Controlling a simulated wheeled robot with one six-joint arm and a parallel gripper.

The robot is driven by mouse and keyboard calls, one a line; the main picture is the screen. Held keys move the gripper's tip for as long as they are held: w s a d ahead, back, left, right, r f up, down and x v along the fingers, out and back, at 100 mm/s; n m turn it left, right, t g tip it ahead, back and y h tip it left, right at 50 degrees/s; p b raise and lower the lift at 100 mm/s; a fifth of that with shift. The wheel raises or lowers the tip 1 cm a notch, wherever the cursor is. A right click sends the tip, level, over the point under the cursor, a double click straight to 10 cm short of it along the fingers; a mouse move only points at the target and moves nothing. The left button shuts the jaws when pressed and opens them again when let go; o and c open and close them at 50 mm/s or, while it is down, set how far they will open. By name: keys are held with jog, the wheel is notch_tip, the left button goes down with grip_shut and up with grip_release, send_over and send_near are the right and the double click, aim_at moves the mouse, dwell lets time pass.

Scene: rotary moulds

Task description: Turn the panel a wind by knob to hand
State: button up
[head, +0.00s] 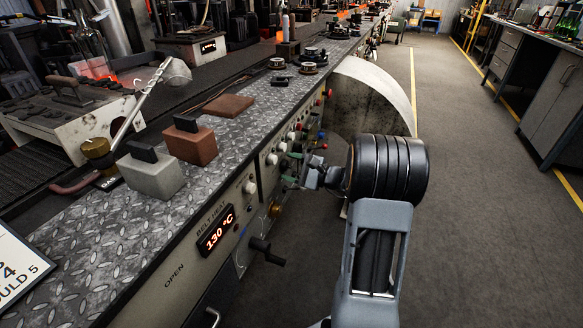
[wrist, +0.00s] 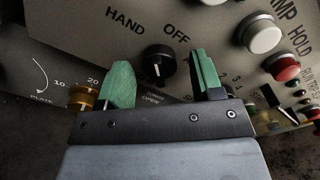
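In the wrist view a round black selector knob (wrist: 157,67) sits on the grey panel (wrist: 75,35), with the words HAND and OFF printed above it. A short white mark shows on its face; I cannot tell for sure which word it points to. My gripper (wrist: 160,57) is open, its two green fingers on either side of the knob with gaps to both. I cannot tell how deep the fingers reach. In the head view my gripper (head: 288,167) is at the panel front, and the knob cannot be made out there.
A brass-coloured knob (wrist: 82,97) is close to the left finger. A white button (wrist: 262,37) and a red button (wrist: 285,68) are to the right. In the head view a black crank handle (head: 267,251) juts out from the front. The floor on the right is clear.

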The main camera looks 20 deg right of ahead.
jog(key=p+v, duration=0.2)
jog(key=v, duration=1.1)
jog(key=shift+s+d, duration=0.25)
jog(key=shift+s, duration=0.1)
jog(key=shift+r, duration=0.1)
